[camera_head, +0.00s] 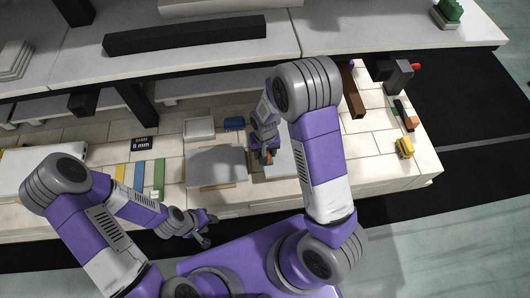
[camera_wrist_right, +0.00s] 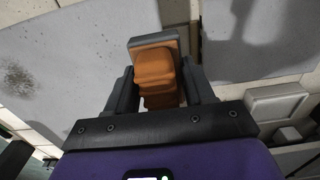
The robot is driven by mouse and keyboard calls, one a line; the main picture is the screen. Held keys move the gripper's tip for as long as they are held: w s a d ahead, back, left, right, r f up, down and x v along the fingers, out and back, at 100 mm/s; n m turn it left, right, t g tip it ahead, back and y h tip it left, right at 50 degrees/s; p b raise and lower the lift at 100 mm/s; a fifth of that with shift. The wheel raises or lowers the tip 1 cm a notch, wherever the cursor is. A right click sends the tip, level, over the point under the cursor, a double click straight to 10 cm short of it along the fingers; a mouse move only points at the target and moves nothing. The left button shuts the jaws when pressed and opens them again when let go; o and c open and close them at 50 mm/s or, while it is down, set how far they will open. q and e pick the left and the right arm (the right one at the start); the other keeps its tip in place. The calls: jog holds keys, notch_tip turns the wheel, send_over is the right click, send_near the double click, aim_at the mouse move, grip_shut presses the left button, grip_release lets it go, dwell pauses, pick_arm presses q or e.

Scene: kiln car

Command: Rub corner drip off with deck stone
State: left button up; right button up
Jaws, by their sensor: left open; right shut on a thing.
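The deck stone, a grey slab with an orange-brown grip, is between the fingers of my right gripper (camera_wrist_right: 158,88). In the head view my right gripper (camera_head: 265,152) points down, and a bit of the stone's orange (camera_head: 267,158) shows there. It is over the right edge of a grey shelf plate (camera_head: 215,165), close to a second plate (camera_head: 282,164). I cannot tell whether the stone touches a plate. In the right wrist view a dark speckled patch (camera_wrist_right: 18,82) marks a plate (camera_wrist_right: 75,45). I cannot make out a corner drip. My left gripper (camera_head: 206,228) is open and empty near the front edge.
A yellow object (camera_head: 404,147) stands at the right. Dark posts (camera_head: 134,98) and an upper shelf (camera_head: 200,58) stand behind.

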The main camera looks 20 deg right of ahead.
aim_at(283, 166)
dwell(0.3)
jog(key=shift+s+d, duration=0.25)
jog(key=shift+d, duration=0.75)
jog(key=shift+s+d, duration=0.2)
jog(key=shift+d, duration=0.75)
jog(key=shift+s+d, duration=0.25)
jog(key=shift+d, duration=0.75)
jog(key=shift+s+d, duration=0.25)
jog(key=shift+d, duration=0.7)
jog(key=shift+s+d, duration=0.25)
jog(key=shift+d, duration=0.75)
jog(key=shift+s+d, duration=0.25)
jog(key=shift+d, duration=0.7)
jog(key=shift+s+a, duration=0.2)
jog(key=shift+s, duration=0.55)
jog(key=shift+s+a, duration=0.2)
jog(key=shift+s, duration=0.55)
jog(key=shift+s+a, duration=0.2)
jog(key=shift+s, duration=0.55)
jog(key=shift+w+a+p, duration=0.2)
jog(key=shift+w+a, duration=0.05)
jog(key=shift+a, duration=0.75)
jog(key=shift+w+a+p, duration=0.15)
jog(key=shift+w+a, duration=0.05)
jog(key=shift+a, duration=0.75)
jog(key=shift+w+a+p, duration=0.2)
jog(key=shift+w+a, duration=0.05)
jog(key=shift+a, duration=0.75)
